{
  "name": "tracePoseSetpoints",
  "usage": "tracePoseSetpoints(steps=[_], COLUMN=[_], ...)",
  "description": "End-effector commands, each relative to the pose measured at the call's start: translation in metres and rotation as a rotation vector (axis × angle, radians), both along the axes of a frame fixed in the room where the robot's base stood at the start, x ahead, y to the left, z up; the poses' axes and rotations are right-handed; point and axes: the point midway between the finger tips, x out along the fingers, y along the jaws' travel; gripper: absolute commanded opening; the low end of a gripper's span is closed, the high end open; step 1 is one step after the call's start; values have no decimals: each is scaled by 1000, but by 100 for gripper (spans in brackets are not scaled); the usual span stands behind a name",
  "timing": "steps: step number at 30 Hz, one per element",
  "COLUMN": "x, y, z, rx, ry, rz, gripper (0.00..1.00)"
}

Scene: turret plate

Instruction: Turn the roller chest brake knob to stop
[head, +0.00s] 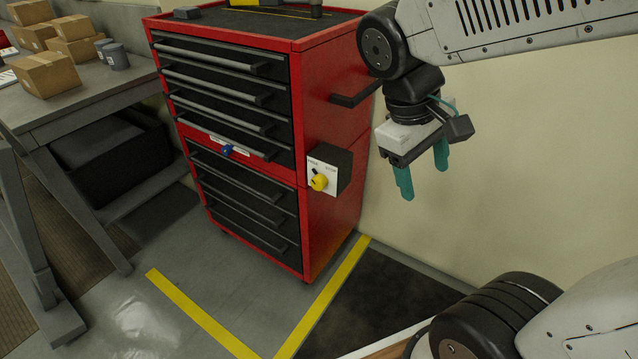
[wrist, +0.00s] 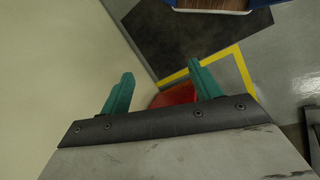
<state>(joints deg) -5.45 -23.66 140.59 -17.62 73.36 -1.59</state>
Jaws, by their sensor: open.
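The red roller chest (head: 335,115) with black drawers stands against the wall in the head view. Its brake knob (head: 319,182) is yellow, on a white label plate (head: 325,172) fixed to a black box on the chest's right front edge. The plate's lettering is too small to read surely. My gripper (head: 423,172) is open and empty, to the right of the knob and apart from it, with teal fingers pointing down. In the wrist view the open fingers (wrist: 162,88) show with a red patch of the chest (wrist: 173,96) between them; the knob is not visible there.
A blue knob (head: 227,150) sits on the chest's front. A black side handle (head: 355,94) juts from its right side. A grey workbench (head: 100,88) with cardboard boxes (head: 45,74) stands left. Yellow floor tape (head: 322,297) runs before the chest. The wall (head: 500,170) is close behind my gripper.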

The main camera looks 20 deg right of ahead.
Motion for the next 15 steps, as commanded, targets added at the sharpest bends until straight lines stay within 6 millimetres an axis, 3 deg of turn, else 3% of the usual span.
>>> tracePoseSetpoints(steps=[7, 15], x=[73, 162], y=[-17, -1], z=[-29, -81], rx=[-315, -661], ry=[263, 489], rz=[273, 613], gripper=[63, 63])
